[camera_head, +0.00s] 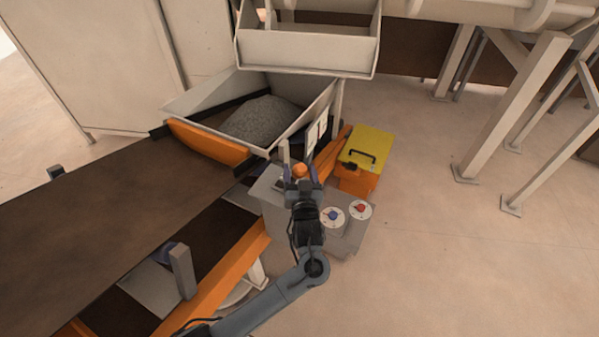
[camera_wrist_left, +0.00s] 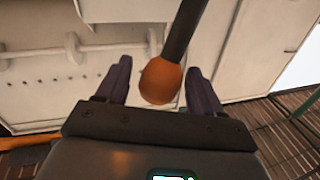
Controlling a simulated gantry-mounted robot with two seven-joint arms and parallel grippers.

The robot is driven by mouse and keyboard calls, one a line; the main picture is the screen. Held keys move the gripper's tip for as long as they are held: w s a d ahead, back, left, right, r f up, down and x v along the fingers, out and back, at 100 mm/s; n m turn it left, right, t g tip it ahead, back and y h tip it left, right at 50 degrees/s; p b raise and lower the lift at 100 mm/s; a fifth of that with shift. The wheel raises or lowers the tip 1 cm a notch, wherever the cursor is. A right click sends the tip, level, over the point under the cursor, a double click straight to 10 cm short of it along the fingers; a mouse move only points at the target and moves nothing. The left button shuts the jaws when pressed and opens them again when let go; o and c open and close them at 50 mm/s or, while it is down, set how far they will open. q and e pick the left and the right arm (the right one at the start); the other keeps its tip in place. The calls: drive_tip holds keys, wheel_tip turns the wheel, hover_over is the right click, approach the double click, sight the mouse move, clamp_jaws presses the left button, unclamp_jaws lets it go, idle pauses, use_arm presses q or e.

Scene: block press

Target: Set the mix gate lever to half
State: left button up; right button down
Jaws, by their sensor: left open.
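The mix gate lever shows as an orange knob (camera_head: 299,170) at the control console beside the hopper in the head view. In the left wrist view the knob (camera_wrist_left: 161,83) sits on a dark rod (camera_wrist_left: 185,30) that runs up out of the picture. My left gripper (camera_head: 301,177) is open, with one finger on each side of the knob. In the wrist view its fingers (camera_wrist_left: 160,90) show gaps to the knob on both sides. The arm hides the lever's base and part of the console, and I cannot read the lever's setting. My right gripper is not in view.
The grey console (camera_head: 350,236) carries a blue-centred dial (camera_head: 332,215) and a red-centred dial (camera_head: 361,209). A hopper (camera_head: 182,106) with grey aggregate (camera_head: 262,121) stands behind. A yellow-topped orange case (camera_head: 366,148) is to the right. A brown belt (camera_head: 110,200) lies left.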

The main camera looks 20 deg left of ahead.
use_arm(q)
drive_tip(key=shift+w+a, duration=0.2)
drive_tip(key=shift+w, duration=0.05)
drive_tip(key=shift+c, duration=0.3)
